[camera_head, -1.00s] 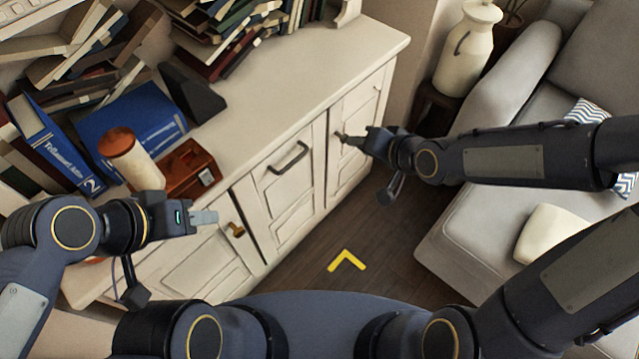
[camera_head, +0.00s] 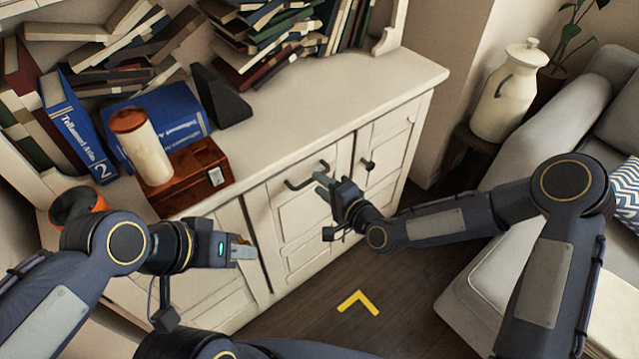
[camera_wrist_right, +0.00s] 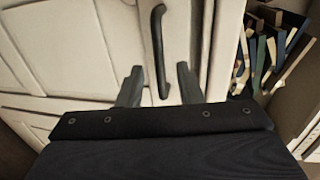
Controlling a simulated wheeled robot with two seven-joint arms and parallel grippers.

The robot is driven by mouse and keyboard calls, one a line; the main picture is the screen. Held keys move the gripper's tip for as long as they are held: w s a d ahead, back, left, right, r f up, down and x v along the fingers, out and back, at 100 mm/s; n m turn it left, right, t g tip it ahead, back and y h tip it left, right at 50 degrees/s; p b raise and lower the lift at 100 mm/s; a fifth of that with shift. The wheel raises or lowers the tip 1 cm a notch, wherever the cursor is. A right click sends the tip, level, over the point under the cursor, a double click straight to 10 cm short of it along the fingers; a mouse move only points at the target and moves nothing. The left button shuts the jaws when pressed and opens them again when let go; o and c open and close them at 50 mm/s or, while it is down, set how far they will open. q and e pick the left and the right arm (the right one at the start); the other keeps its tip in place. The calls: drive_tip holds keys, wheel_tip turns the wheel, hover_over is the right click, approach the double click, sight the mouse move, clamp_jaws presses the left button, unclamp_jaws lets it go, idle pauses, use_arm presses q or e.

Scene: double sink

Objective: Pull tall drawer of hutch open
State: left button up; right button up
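The hutch (camera_head: 375,93) is cream white. Its tall drawer front (camera_head: 296,222) is in the middle, between two doors, and looks closed. A dark bar handle (camera_head: 300,183) is near its top. My right gripper (camera_head: 321,186) is at the handle's right end in the head view, with its fingers apart. In the right wrist view the bar handle (camera_wrist_right: 160,45) runs upright, its lower end between the open fingers (camera_wrist_right: 159,78); no grip on it shows. My left gripper (camera_head: 243,252) is in front of the left door; its finger gap is unclear.
The hutch top holds books, a blue binder (camera_head: 165,122), a cream cylinder (camera_head: 142,150) and a red-brown box (camera_head: 190,177). The right door has a dark knob (camera_head: 367,163). A grey sofa (camera_head: 485,300) stands at the right. Bare floor (camera_head: 400,265) lies before the hutch.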

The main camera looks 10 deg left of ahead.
drive_tip(key=shift+x, duration=0.85)
clamp_jaws()
